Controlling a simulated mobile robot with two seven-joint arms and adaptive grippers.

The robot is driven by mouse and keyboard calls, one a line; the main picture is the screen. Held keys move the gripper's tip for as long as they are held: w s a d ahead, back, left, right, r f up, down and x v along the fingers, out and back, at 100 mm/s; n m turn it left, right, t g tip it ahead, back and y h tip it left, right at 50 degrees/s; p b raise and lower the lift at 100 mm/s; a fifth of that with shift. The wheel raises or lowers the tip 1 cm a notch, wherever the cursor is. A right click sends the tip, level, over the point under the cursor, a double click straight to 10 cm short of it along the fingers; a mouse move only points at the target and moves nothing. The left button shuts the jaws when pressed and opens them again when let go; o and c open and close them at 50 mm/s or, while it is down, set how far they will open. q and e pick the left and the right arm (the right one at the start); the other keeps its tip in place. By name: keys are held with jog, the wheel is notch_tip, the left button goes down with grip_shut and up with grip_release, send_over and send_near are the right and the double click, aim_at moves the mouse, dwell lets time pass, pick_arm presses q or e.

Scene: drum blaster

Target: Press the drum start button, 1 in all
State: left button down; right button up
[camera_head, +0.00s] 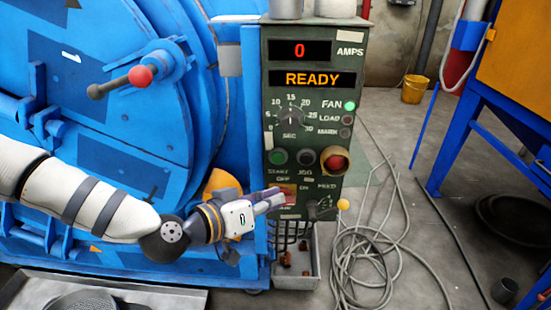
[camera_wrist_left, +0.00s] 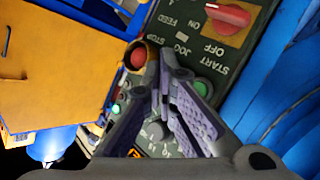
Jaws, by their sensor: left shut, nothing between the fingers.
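The green start button (camera_head: 278,157) is on the dark green control panel (camera_head: 263,85), above the word START, left of the dark JOG button (camera_head: 305,157). It also shows in the left wrist view (camera_wrist_left: 203,88), just right of my fingers. My left gripper (camera_head: 281,197) is shut and empty, its fingertips in front of the lower panel, below the start button and by the red OFF/ON switch (camera_head: 288,190). In the left wrist view the gripper (camera_wrist_left: 164,60) covers part of the panel near JOG. I cannot tell whether it touches the panel. My right gripper is not in view.
A red stop button (camera_head: 335,161) in a yellow collar is right of JOG. The display (camera_head: 312,79) reads READY; the amps display (camera_head: 299,50) reads 0. The blue machine (camera_head: 90,150) fills the left. Grey cable (camera_head: 375,262) lies coiled on the floor at right.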

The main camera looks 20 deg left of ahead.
aim_at(275, 171)
pick_arm(q)
jog(key=shift+w+a+b, duration=0.4)
jog(key=shift+w+b, duration=0.25)
jog(key=shift+w, duration=0.75)
jog(key=shift+w+a+b, duration=0.4)
jog(key=shift+w+b, duration=0.3)
jog(key=shift+w, duration=0.7)
jog(key=shift+w+a+b, duration=0.4)
jog(key=shift+w+b, duration=0.25)
jog(key=shift+w, duration=0.75)
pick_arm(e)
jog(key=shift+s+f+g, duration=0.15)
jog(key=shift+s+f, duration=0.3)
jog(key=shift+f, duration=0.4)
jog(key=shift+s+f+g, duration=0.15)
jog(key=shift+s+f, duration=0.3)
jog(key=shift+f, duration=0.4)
pick_arm(q)
jog(key=shift+w+a, duration=0.1)
jog(key=shift+w, duration=0.3)
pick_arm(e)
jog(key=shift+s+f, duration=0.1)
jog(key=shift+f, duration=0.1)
